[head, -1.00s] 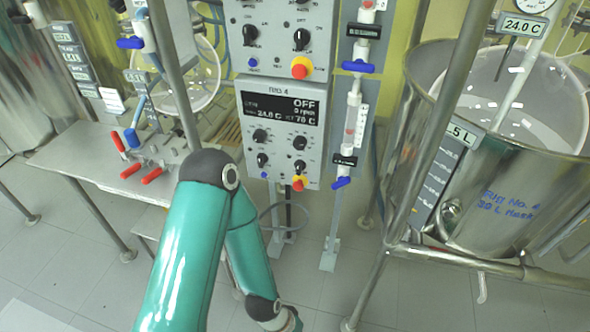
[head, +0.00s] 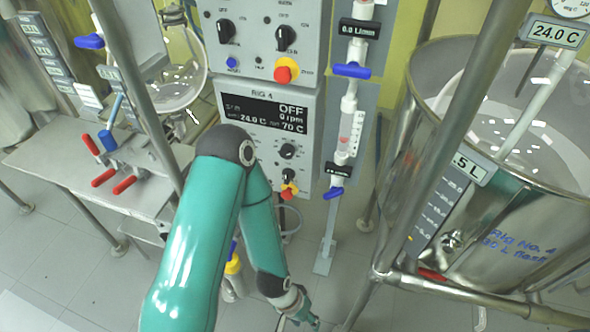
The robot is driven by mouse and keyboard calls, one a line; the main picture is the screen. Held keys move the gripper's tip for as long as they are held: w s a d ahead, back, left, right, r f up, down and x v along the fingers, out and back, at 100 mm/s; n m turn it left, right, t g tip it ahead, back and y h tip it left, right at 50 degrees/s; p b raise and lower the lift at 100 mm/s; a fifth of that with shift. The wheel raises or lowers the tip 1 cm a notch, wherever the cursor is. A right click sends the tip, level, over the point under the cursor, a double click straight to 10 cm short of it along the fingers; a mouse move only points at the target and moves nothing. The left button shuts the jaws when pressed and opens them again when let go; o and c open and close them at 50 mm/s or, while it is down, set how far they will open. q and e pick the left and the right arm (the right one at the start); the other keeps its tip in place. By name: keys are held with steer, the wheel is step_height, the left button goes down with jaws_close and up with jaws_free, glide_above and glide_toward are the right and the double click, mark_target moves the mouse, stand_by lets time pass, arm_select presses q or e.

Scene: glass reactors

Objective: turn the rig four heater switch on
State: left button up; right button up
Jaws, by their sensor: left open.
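The rig 4 control box (head: 312,112) stands in the middle of the head view. Its display (head: 265,112) reads OFF, 0 rpm, 24.0 C and 70 C. Two black knobs show on its right side, an upper one (head: 288,151) and a lower one (head: 288,175), with a red and yellow stop button (head: 290,190) below. My left arm's elbow covers the box's left-hand knobs, and the heater switch cannot be told apart. My left gripper (head: 303,318) is open, low at the bottom edge, below and apart from the box, and partly cut off. My right gripper is not in view.
Another control box (head: 262,35) sits above. A flow tube with blue valves (head: 350,70) stands right of the box. The steel rig 4 vessel (head: 500,215) and its frame fill the right. A steel table with red-handled clamps (head: 125,185) is at left. Floor below the box shows clear patches.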

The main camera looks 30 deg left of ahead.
arm_select(q)
steer(key=shift+w, duration=0.25)
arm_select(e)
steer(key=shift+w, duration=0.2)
